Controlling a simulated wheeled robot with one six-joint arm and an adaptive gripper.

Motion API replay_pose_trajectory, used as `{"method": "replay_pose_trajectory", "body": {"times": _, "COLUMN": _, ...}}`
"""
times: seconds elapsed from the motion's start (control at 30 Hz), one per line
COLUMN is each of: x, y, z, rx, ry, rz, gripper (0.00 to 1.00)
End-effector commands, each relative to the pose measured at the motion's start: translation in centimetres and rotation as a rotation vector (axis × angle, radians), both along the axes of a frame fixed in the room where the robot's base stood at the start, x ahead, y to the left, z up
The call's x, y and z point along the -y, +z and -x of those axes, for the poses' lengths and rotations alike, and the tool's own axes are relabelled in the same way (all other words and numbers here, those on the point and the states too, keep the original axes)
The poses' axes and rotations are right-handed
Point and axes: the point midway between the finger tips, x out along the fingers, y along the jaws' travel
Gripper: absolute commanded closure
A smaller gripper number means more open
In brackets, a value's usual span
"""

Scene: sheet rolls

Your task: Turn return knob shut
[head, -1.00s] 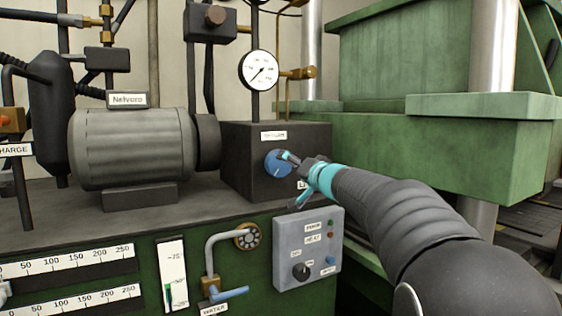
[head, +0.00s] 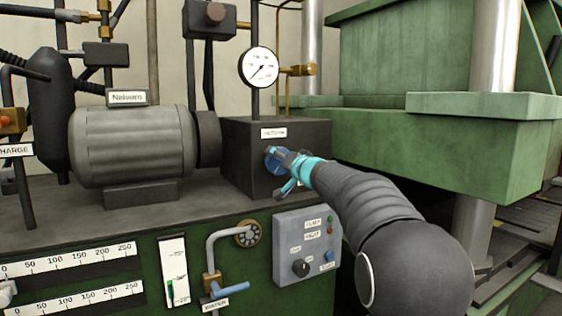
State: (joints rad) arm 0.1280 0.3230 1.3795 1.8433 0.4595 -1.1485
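The blue round knob (head: 271,163) sits on the front face of a dark block (head: 244,160), under a small white label (head: 273,133) whose print is too blurred to read surely. My gripper (head: 279,158), dark with teal parts, is at the knob from the right and covers much of its right side. A teal part juts down below the knob's right edge. Whether the fingers touch the knob or are closed around it I cannot tell. The pointer mark on the knob is hidden.
A pressure gauge (head: 258,67) stands above the block, with a grey motor (head: 133,146) to its left. Below are a grey control box (head: 303,262) and a blue-handled water valve (head: 228,297). Green press parts (head: 440,153) fill the right.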

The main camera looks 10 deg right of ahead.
Motion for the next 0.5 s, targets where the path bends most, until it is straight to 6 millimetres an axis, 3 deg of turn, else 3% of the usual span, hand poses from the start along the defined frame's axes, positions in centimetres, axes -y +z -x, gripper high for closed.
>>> {"method": "replay_pose_trajectory", "body": {"times": 0.03, "x": 0.01, "y": -0.01, "z": 0.0, "rx": -0.001, "ry": -0.001, "rz": 0.0, "gripper": 0.38}}
{"method": "replay_pose_trajectory", "body": {"times": 0.1, "x": 0.01, "y": -0.01, "z": 0.0, "rx": -0.001, "ry": -0.001, "rz": 0.0, "gripper": 0.48}}
{"method": "replay_pose_trajectory", "body": {"times": 0.5, "x": 0.03, "y": -0.22, "z": -0.01, "rx": -0.021, "ry": -0.001, "rz": -0.064, "gripper": 0.48}}
